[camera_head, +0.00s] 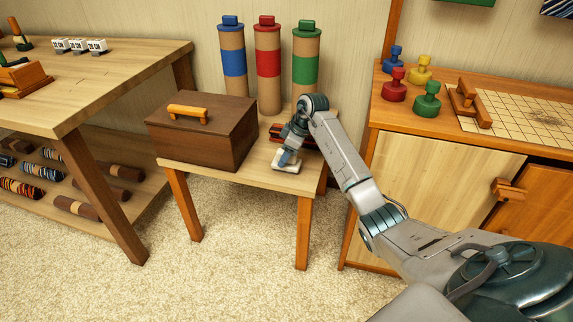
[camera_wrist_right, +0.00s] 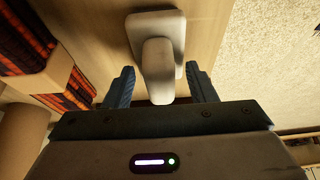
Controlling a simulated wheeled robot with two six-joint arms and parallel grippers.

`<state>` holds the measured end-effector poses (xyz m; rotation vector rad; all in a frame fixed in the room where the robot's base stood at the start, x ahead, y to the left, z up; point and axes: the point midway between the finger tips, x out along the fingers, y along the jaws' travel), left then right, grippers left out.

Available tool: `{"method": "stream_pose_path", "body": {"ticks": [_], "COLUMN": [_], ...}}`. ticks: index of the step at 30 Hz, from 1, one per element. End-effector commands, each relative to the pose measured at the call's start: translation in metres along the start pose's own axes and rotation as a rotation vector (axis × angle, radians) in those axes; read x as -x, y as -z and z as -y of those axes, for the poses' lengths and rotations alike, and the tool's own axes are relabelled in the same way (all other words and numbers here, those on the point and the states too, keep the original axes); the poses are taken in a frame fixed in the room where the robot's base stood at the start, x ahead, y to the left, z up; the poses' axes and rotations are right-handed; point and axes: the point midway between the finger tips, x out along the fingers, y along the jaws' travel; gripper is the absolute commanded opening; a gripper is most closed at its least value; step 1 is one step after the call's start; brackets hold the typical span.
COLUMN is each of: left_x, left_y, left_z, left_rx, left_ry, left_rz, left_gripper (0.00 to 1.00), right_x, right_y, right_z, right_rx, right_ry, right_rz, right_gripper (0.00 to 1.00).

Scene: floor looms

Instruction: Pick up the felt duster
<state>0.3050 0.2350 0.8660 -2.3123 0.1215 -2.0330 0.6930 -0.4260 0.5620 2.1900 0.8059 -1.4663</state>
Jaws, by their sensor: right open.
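The felt duster (camera_wrist_right: 157,25), a pale block with a rounded grip on top, lies on the small wooden table; in the head view its pale base (camera_head: 290,167) shows near the table's front edge. My right gripper (camera_wrist_right: 161,86) is open above it. In the wrist view one blue finger is on each side of the duster's grip, with gaps visible on both sides. In the head view the right gripper (camera_head: 286,159) partly covers the duster. My left gripper is not in view.
A dark wooden box (camera_head: 215,140) with an orange handle stands left on the same table (camera_head: 245,177). Red-and-dark patterned pieces (camera_wrist_right: 28,45) lie close by the gripper. Tall tubes (camera_head: 268,75) stand behind. A cabinet (camera_head: 430,175) with coloured knobs and a board is at right.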

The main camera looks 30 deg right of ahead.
Motion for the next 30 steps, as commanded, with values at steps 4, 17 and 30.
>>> {"method": "stream_pose_path", "body": {"ticks": [4, 17, 30], "left_x": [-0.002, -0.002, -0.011], "left_y": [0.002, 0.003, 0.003], "left_z": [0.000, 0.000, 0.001], "left_rx": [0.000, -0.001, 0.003], "left_ry": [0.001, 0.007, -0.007], "left_rz": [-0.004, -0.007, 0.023], "left_gripper": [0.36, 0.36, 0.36], "right_x": [0.001, 0.002, 0.068], "right_y": [0.000, 0.001, 0.029], "right_z": [0.000, 0.000, -0.001], "right_rx": [0.000, 0.001, 0.003], "right_ry": [0.000, -0.001, -0.003], "right_rz": [-0.001, -0.001, -0.004], "right_gripper": [0.43, 0.00, 0.00]}}
